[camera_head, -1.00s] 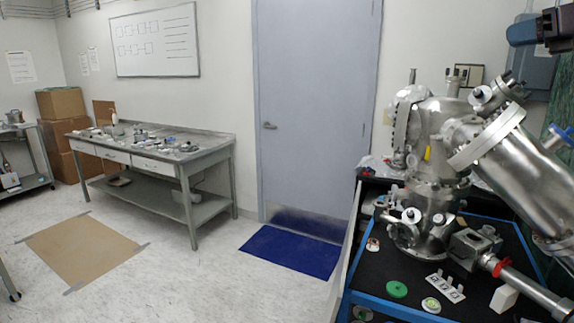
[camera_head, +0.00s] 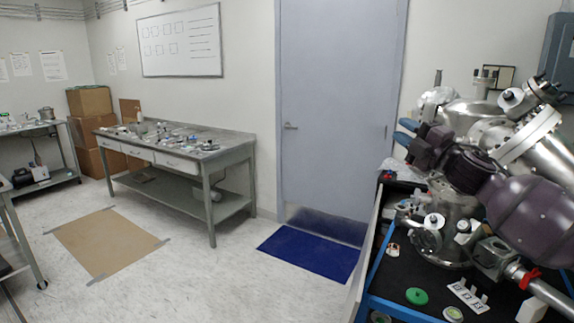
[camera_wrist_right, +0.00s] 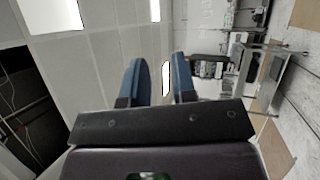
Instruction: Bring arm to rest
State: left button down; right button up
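My right arm (camera_head: 485,185) comes in from the right edge in the head view, in front of the steel vacuum chamber (camera_head: 528,145). My right gripper (camera_head: 402,132) points left, with its blue fingers in front of the wall beside the door. In the right wrist view the right gripper (camera_wrist_right: 160,80) has its two blue fingers apart, with nothing between them. The arm hides part of the chamber. My left gripper is in neither view.
The chamber stands on a blue-framed cart (camera_head: 395,306) with a black top. A green disc (camera_head: 416,296) and a white plate (camera_head: 467,296) lie there. The floor around the blue mat (camera_head: 312,257) is clear.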

jog(key=s+a+f+m+h, duration=0.15)
jog(key=s+f+m, duration=0.3)
jog(key=f, duration=0.55)
jog(key=s+f+m+g+h, duration=0.1)
jog(key=s+f+m+h, duration=0.3)
jog(key=f, duration=0.6)
jog(key=s+a+f+m+h, duration=0.1)
jog(key=s+f+m, duration=0.4)
jog(key=f, duration=0.5)
jog(key=s+d+f+m+g+h, duration=0.1)
jog(key=s+f+m, duration=0.4)
jog(key=s+f, duration=0.7)
jog(key=s+d+f+m+g+h, duration=0.2)
jog(key=s+f+m+g+h, duration=0.2)
jog(key=s+f, duration=0.8)
jog(key=s, duration=0.3)
jog(key=shift+s+d+f+m+g+b, duration=0.2)
jog(key=shift+s+d+m+g+b, duration=0.1)
jog(key=shift+m+g+b, duration=0.1)
jog(key=shift+a, duration=0.1)
